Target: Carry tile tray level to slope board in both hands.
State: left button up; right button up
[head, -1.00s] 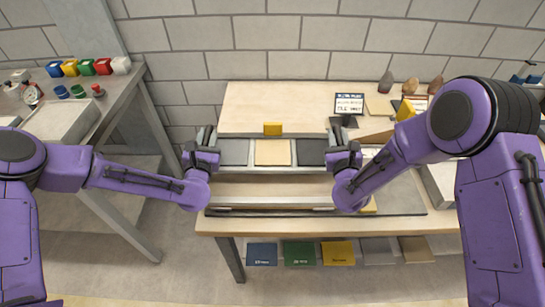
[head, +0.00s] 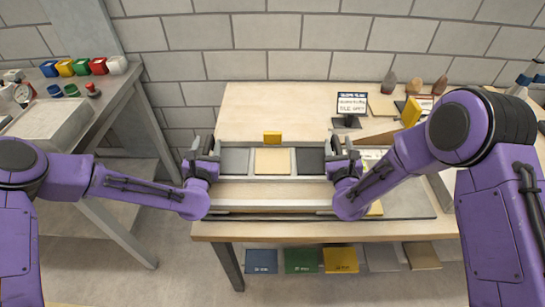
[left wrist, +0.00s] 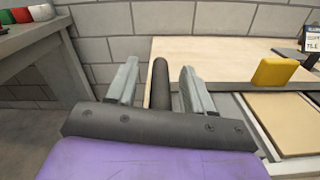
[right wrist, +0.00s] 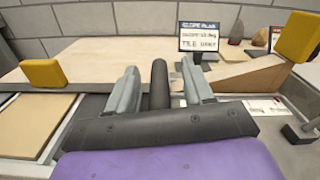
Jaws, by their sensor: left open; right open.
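The tile tray (head: 270,182) lies level on the workbench in the head view, with a tan tile between two dark grey tiles. My left gripper (head: 204,148) is at its left end and my right gripper (head: 341,150) at its right end. Both are open. A dark round bar, apparently a tray handle, lies between the fingers in the left wrist view (left wrist: 160,85) and in the right wrist view (right wrist: 159,85), with gaps on both sides. The pale wooden board (head: 290,107) behind the tray looks like the slope board. A yellow block (head: 272,137) stands at its front edge.
A sign (head: 351,104) and a second yellow block (head: 411,111) stand to the right, near several stones. A side table (head: 105,105) at left holds coloured cubes. Tiles lie on a shelf below the bench (head: 300,231). Bare floor lies between the tables.

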pick_arm(q)
jog(key=s, duration=1.1)
jog(key=shift+s+a, duration=0.1)
jog(key=shift+s, duration=0.3)
pick_arm(e)
jog(key=shift+s, duration=0.1)
jog(key=s, duration=1.2)
jog(key=shift+a, duration=0.1)
jog(key=shift+w, duration=0.1)
